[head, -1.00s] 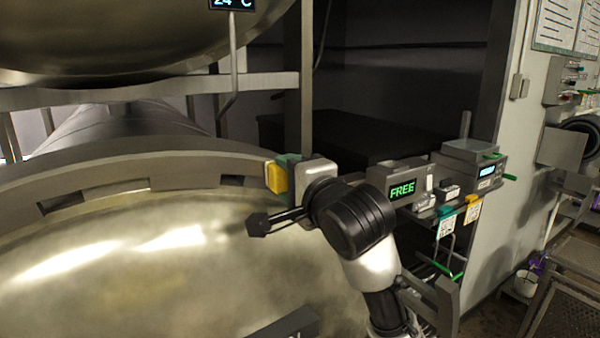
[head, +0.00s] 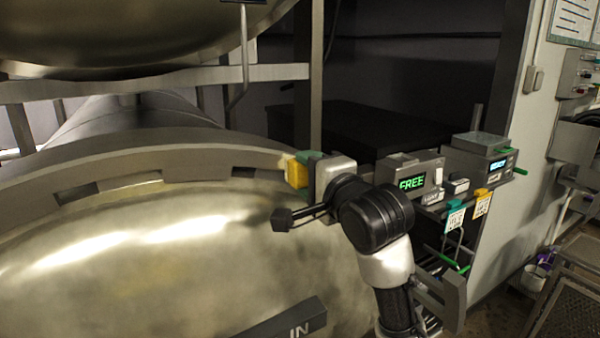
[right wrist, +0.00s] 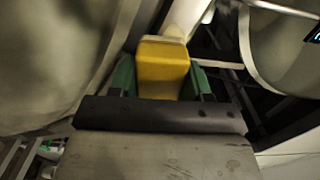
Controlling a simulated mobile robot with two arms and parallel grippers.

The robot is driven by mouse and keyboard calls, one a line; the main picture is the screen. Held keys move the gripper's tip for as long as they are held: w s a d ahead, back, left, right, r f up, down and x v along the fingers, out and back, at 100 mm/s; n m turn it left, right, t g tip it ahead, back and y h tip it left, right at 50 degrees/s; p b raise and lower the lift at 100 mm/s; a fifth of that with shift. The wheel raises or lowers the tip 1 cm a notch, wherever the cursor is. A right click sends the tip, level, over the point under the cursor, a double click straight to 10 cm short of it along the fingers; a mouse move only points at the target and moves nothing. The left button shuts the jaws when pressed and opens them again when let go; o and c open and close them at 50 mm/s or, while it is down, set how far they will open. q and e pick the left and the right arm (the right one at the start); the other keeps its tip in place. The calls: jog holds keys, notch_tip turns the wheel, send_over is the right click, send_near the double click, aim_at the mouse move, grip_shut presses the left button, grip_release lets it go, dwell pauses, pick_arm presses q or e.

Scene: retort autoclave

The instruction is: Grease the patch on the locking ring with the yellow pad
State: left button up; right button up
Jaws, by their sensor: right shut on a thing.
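The yellow pad (head: 297,173) is in my right gripper (head: 308,168), at the right part of the locking ring (head: 205,160). In the right wrist view the pad (right wrist: 162,68) sits between the two green fingers of my right gripper (right wrist: 160,82), which is shut on it. The pad's face is at or very near the ring's rim; I cannot tell whether they touch. I cannot make out the patch on the ring. The big domed metal door (head: 180,250) fills the lower left of the head view. My left gripper is not in view.
Right of my arm stand a box with a green "FREE" display (head: 411,183) and a grey device with a blue display (head: 485,160). Tags hang below them. A second vessel (head: 130,35) hangs above left. A dark upright post (head: 308,80) stands behind my gripper.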

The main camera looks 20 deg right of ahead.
jog(key=d+f+b, duration=0.1)
jog(key=d+f, duration=0.2)
jog(key=d, duration=0.4)
jog(key=shift+w+d+f, duration=0.2)
jog(key=shift+w+f, duration=0.05)
jog(key=shift+f, duration=0.05)
dwell(0.4)
jog(key=s, duration=0.3)
jog(key=s+p, duration=0.1)
jog(key=s, duration=0.2)
jog(key=shift+d, duration=0.2)
dwell(0.5)
jog(key=s, duration=0.3)
jog(key=shift+d+p, duration=0.1)
jog(key=shift+p, duration=0.3)
